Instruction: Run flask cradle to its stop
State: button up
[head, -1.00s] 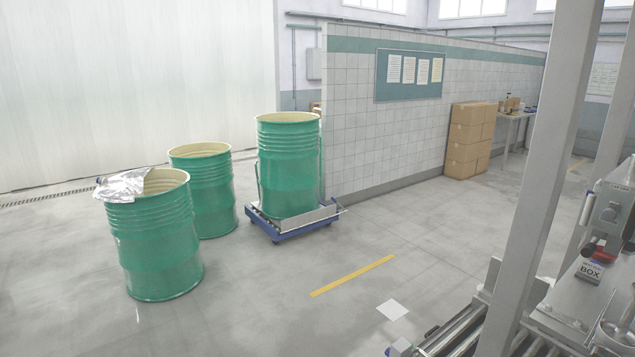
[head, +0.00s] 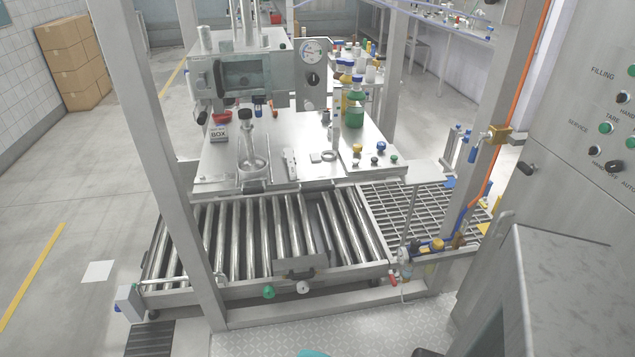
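On the steel table (head: 215,170) above the rollers, a round metal dish holder (head: 253,172) with an upright dark-capped piece stands at the front left. Right of it is a small upright metal block (head: 291,164). A flat metal ring (head: 329,156) lies further right, beside an upright metal post. A bottle with a green lower part (head: 355,113) stands at the back right. I cannot tell which of these is the flask cradle, nor see its stop clearly.
A roller conveyor (head: 275,235) runs below the table, with a grating (head: 420,205) at right. Frame posts (head: 160,150) stand left and right. A control cabinet (head: 560,170) fills the right side. Cardboard boxes (head: 75,65) stand far left.

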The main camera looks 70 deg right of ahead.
aim_at(250, 183)
jog(key=u, duration=4.2)
jog(key=i, duration=0.1)
jog(key=z, duration=2.9)
jog(key=k, duration=0.35)
jog(key=u, duration=0.5)
jog(key=k, duration=0.3)
jog(key=z, duration=3.25)
